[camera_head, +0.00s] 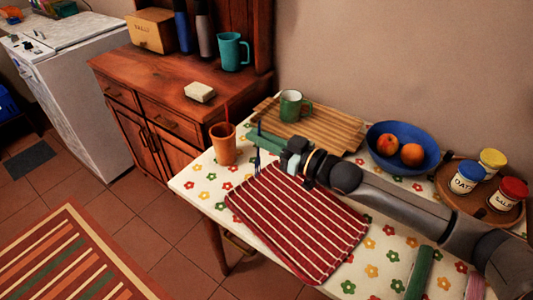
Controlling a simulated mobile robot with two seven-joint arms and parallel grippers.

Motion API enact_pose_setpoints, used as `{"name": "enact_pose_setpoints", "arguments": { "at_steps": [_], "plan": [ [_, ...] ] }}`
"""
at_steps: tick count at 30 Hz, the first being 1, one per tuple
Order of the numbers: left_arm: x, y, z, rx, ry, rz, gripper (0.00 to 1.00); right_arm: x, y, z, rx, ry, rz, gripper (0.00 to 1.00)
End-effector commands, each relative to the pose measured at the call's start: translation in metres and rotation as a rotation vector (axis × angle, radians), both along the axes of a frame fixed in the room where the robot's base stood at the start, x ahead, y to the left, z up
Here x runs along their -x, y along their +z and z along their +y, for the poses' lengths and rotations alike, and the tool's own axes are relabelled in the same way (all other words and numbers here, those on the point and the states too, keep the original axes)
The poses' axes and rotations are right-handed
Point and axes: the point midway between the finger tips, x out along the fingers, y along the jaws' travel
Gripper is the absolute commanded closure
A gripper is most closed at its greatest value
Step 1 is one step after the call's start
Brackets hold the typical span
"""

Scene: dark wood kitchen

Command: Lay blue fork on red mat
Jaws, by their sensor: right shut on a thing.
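The red mat (298,222) with white stripes lies flat on the flowered tablecloth. My right gripper (266,143) is above the table, just beyond the mat's far left corner. It is shut on the thin blue fork (257,160), which looks roughly upright, with its lower end close to the mat's edge. The gripper hides part of the fork. I cannot tell whether the fork touches the cloth. My left gripper is not in view.
An orange cup (223,146) with a red utensil stands left of the gripper. Behind are a slatted board (330,132) with a green mug (291,106) and a blue fruit bowl (377,155). Jars (466,179) stand on a round tray at right. The mat is clear.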

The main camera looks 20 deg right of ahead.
Motion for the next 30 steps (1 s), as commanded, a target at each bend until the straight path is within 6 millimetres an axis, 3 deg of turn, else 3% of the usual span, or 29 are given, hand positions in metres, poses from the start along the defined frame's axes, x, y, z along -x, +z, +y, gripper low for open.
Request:
{"name": "enact_pose_setpoints", "arguments": {
  "at_steps": [8,13,25,26,30],
  "plan": [
    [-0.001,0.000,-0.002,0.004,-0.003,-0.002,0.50,0.003,-0.024,-0.017,0.001,-0.002,0.003,1.00],
    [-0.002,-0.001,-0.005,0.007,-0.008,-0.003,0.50,0.003,-0.047,-0.015,-0.002,0.000,0.002,1.00],
    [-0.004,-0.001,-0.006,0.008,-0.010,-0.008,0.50,0.003,-0.052,-0.015,-0.001,0.001,0.000,1.00],
    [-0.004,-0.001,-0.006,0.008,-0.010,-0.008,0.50,0.003,-0.051,-0.015,-0.001,0.001,-0.001,0.89],
    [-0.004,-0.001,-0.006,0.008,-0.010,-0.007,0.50,0.003,-0.051,-0.015,-0.001,0.001,0.001,0.73]
  ]
}}
